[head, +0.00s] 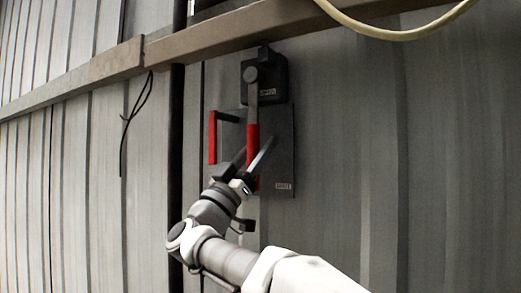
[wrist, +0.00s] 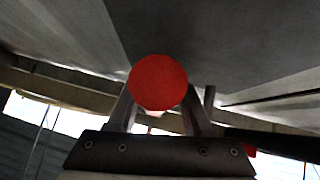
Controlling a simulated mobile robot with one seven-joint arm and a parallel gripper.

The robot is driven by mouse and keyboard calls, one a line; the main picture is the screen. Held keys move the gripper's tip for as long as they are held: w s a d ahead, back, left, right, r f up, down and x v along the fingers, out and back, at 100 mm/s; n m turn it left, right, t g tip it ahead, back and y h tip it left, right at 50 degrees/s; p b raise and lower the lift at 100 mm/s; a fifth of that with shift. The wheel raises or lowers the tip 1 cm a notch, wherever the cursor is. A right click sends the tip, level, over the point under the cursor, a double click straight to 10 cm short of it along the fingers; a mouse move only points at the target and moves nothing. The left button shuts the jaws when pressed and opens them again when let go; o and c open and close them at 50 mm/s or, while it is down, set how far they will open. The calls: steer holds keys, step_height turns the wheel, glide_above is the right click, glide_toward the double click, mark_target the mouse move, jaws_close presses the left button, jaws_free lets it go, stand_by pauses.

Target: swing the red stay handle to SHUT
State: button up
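The stay handle is a grey lever (head: 267,93) with a red grip (head: 253,138), hanging straight down from a dark pivot block (head: 279,75) on a dark plate (head: 281,143). My gripper (head: 257,146) reaches up from below, its fingers spread on either side of the grip. In the wrist view the round red end of the grip (wrist: 158,82) lies between the fingers and hides their tips. The fingers look open, with a gap beside the grip in the head view. A small label (head: 283,187) at the plate's lower right seems to read SHUT.
A fixed red handle (head: 212,138) stands out at the plate's left. A brown rail (head: 190,41) crosses above, with a pale hose (head: 395,34) at the top right. A black cord (head: 125,130) hangs at left. The corrugated wall (head: 400,150) right of the plate is clear.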

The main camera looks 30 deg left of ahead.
steer(key=shift+o, duration=0.5)
steer(key=shift+f, duration=0.1)
steer(key=shift+s+f, duration=0.1)
steer(key=shift+f, duration=0.05)
steer(key=v, duration=1.7)
steer(key=shift+s+a, duration=0.1)
steer(key=shift+s, duration=0.05)
